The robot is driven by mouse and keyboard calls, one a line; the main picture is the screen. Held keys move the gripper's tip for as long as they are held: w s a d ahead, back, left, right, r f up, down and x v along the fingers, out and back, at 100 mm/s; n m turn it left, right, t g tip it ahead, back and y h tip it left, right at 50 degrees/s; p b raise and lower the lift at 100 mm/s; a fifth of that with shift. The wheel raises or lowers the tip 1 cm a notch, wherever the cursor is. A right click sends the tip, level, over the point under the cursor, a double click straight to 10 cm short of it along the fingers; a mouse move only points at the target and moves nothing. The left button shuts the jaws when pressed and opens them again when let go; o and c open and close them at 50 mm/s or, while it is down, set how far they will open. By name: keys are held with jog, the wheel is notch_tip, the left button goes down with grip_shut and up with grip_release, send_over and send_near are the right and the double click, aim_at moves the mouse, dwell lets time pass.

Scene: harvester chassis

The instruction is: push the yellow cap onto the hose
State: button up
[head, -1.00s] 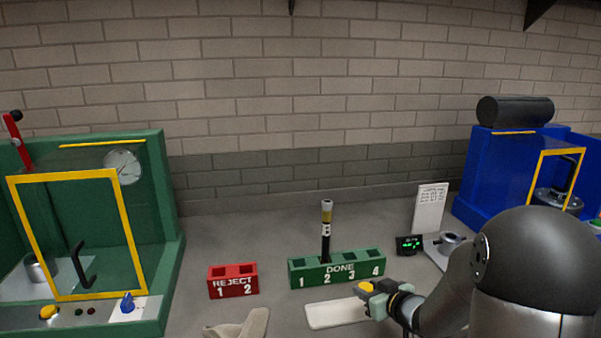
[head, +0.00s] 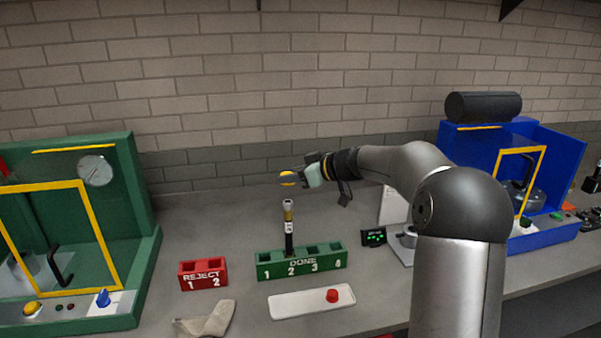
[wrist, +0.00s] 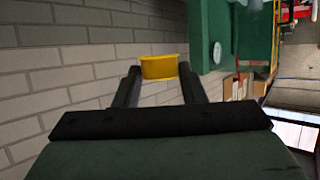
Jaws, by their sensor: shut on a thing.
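My gripper (head: 296,178) is shut on the yellow cap (head: 288,179) and holds it in the air. In the wrist view the cap (wrist: 160,67) sits between the two dark fingertips. The hose (head: 288,228), black with a yellow band and a grey top end, stands upright in slot 2 of the green DONE rack (head: 302,267). In the head view the cap appears just above the hose's top end, with a small gap. I cannot tell how well they line up in depth. The hose is not seen in the wrist view.
A white tray (head: 300,302) with a red cap (head: 332,296) lies in front of the rack. The green machine (head: 100,150) stands far left, the blue machine (head: 465,155) right.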

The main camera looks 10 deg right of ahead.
aim_at(286, 201)
jog(key=shift+a+f+b, duration=0.1)
jog(key=shift+f+b, duration=0.6)
notch_tip(286, 201, down, 3)
jog(key=b, duration=0.5)
jog(key=shift+f, duration=0.2)
jog(key=shift+s+p, duration=0.1)
jog(key=shift+p, duration=0.7)
jog(key=shift+f, duration=0.1)
jog(key=shift+f, duration=1.35)
jog(key=o, duration=1)
